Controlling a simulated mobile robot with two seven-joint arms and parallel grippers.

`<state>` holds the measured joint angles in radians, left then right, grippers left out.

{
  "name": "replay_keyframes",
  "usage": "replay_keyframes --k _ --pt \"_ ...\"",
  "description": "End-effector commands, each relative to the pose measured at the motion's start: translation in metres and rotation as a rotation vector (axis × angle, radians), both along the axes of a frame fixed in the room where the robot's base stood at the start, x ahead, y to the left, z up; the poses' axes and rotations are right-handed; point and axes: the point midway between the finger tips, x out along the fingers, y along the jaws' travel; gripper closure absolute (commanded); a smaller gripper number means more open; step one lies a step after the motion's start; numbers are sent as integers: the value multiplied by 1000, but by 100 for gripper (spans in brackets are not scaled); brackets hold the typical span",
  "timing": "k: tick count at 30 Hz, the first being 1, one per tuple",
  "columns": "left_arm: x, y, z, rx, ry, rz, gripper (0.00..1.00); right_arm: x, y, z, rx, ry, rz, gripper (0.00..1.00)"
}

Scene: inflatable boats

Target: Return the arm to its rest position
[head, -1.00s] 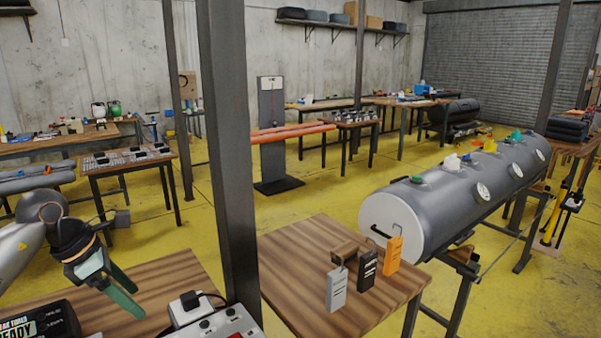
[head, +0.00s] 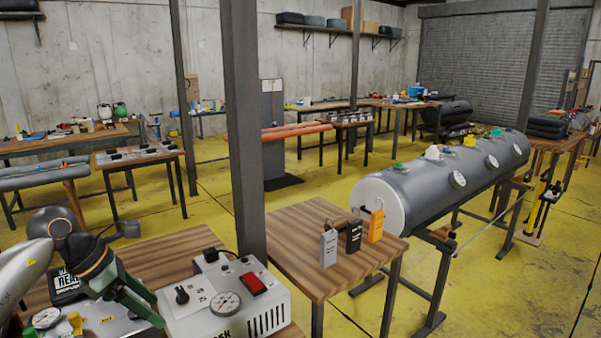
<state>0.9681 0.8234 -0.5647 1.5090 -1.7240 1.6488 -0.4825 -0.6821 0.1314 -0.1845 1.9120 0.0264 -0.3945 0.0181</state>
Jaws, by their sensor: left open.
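My left arm comes in at the lower left of the head view. Its left gripper (head: 146,303) has green fingers, points down to the right and is open, with nothing seen between the fingers. It shows in front of the gap between a white control box (head: 222,305) and a device with a gauge (head: 98,326); whether it touches either I cannot tell. The box carries a gauge, a black knob and a red switch. My right arm and gripper are not in view.
A dark post (head: 243,130) rises just behind the white box. A wooden table (head: 300,262) with grey, black and orange tags (head: 376,226) stands right of it. A long grey tube (head: 430,190) lies on a stand beyond. Yellow floor (head: 480,290) is open at right.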

Motion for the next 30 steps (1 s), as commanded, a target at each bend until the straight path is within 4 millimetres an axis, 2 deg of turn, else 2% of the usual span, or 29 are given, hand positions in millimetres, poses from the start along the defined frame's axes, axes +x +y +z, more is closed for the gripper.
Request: replay_keyframes --k 1,3,9,12,15,17,20,23,26,29,30 --pt "-4 -25 -11 -84 16 -16 21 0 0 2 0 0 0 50" --pt "-9 -57 -20 -215 33 -23 21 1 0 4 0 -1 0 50" --pt "-33 -149 -29 -678 149 42 21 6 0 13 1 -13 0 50" --pt "-45 -183 -23 -963 255 153 21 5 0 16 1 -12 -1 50" --pt "-50 -200 -16 -1242 386 325 21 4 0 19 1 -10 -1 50" --pt "-50 -200 -16 -1399 474 453 21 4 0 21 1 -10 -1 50" --pt "-47 -190 -28 -1634 629 709 21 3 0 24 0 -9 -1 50" --pt "-48 -170 -57 -1828 795 1017 21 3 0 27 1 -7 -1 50" --pt "-61 -145 -104 -1972 963 1372 21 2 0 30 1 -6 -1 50" --pt "-91 -123 -162 -2053 1129 1770 21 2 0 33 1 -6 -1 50" --pt "-108 -117 -186 -2065 1189 1935 21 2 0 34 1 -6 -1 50"
